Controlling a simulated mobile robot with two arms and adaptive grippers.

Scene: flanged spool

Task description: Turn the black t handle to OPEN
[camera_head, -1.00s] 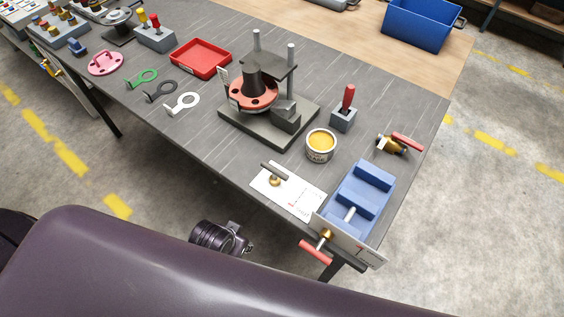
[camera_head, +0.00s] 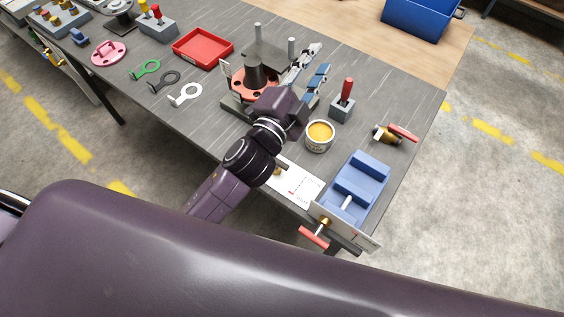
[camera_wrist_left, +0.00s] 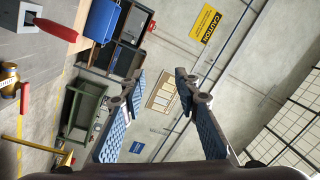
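The black T handle (camera_head: 283,166) sits on a white plate (camera_head: 300,187) near the table's front edge. My left arm covers most of the handle and part of the plate, so its turn position cannot be read. Red marks show on the plate, too small to read. My left gripper (camera_head: 319,58) is past the handle, above the table beside the dark post stand. Its two fingers are apart and empty, also in the left wrist view (camera_wrist_left: 161,76). The handle does not show in the left wrist view. My right gripper is not in view.
The dark stand with a red flanged spool (camera_head: 240,84) is by my left gripper. A red-handled lever (camera_head: 346,92), a yellow-filled can (camera_head: 319,137), a brass valve (camera_head: 388,133) and a blue fixture (camera_head: 358,185) stand to the right. A red tray (camera_head: 202,48) lies behind left.

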